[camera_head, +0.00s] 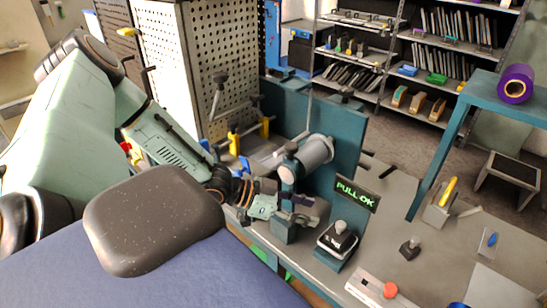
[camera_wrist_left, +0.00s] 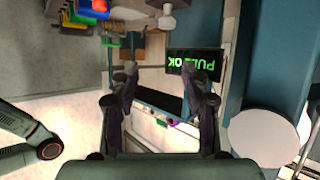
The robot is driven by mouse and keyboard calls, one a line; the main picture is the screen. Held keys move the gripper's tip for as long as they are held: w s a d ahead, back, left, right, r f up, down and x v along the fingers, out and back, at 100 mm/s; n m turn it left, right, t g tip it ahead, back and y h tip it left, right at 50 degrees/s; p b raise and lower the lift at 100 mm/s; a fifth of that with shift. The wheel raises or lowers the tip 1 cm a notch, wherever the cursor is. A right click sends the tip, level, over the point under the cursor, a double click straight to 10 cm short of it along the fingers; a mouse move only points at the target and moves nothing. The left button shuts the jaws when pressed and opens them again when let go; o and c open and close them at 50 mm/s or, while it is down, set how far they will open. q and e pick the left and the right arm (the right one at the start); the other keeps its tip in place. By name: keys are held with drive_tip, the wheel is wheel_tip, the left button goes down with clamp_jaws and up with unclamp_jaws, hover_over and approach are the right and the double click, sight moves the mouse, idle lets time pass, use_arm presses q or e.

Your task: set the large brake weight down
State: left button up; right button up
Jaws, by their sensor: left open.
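My left gripper (camera_head: 297,212) is at the machine on the bench, low beside a silver cylinder (camera_head: 312,157). In the left wrist view its two fingers (camera_wrist_left: 162,85) stand apart with nothing clearly gripped between them. A knobbed metal piece (camera_head: 341,236) sits on a dark block to the right of the gripper. A smaller dark knobbed piece (camera_head: 410,247) stands farther right on the bench. I cannot tell for sure which piece is the large brake weight. My right gripper is not in view.
A sign reading PULL OK (camera_head: 356,193) stands right of the gripper; it also shows in the left wrist view (camera_wrist_left: 194,64). A teal upright plate (camera_head: 345,150) rises behind. A red button box (camera_head: 388,289) and a yellow-handled tool (camera_head: 447,190) are on the grey bench (camera_head: 390,200).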

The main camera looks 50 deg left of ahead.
use_arm(q)
drive_tip(key=s+d+f+n+g+y, duration=0.3)
drive_tip(key=s+d+f+n+g, duration=0.25)
drive_tip(key=s+d+f, duration=0.4)
drive_tip(key=s+f+n+g+y, duration=0.1)
drive_tip(key=s+g+y, duration=0.1)
drive_tip(key=s, duration=0.5)
drive_tip(key=s+a+f+n+g+y, duration=0.1)
drive_tip(key=s+y, duration=0.3)
drive_tip(key=s, duration=0.4)
drive_tip(key=shift+a+f+n+g, duration=0.15)
drive_tip(key=shift+f+n+g, duration=0.2)
drive_tip(key=shift+f+g, duration=0.2)
